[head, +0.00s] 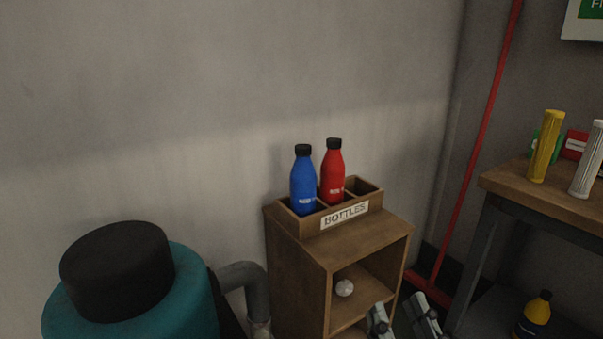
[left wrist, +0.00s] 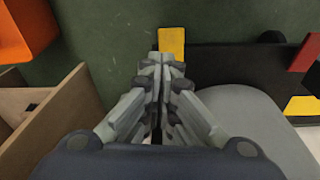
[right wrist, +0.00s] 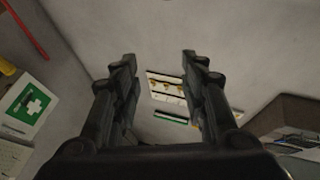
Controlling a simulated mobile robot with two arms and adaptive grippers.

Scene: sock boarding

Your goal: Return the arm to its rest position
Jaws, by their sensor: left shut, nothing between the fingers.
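My right gripper (head: 403,322) shows at the bottom edge of the head view, in front of the wooden cabinet. In the right wrist view its two dark fingers (right wrist: 157,75) stand wide apart, with nothing held between them. Wall and small wall-mounted items show through the gap. My left gripper (left wrist: 163,65) shows in the left wrist view with its grey fingers together and nothing between them, above a dark green floor. The left gripper is not visible in the head view.
A wooden cabinet (head: 298,267) carries a bottle rack (head: 303,224) with a blue bottle (head: 303,182) and a red bottle (head: 332,173). A workbench (head: 535,196) stands at right. In the left wrist view, a wooden panel (left wrist: 45,130) and an orange object (left wrist: 25,30) are at left.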

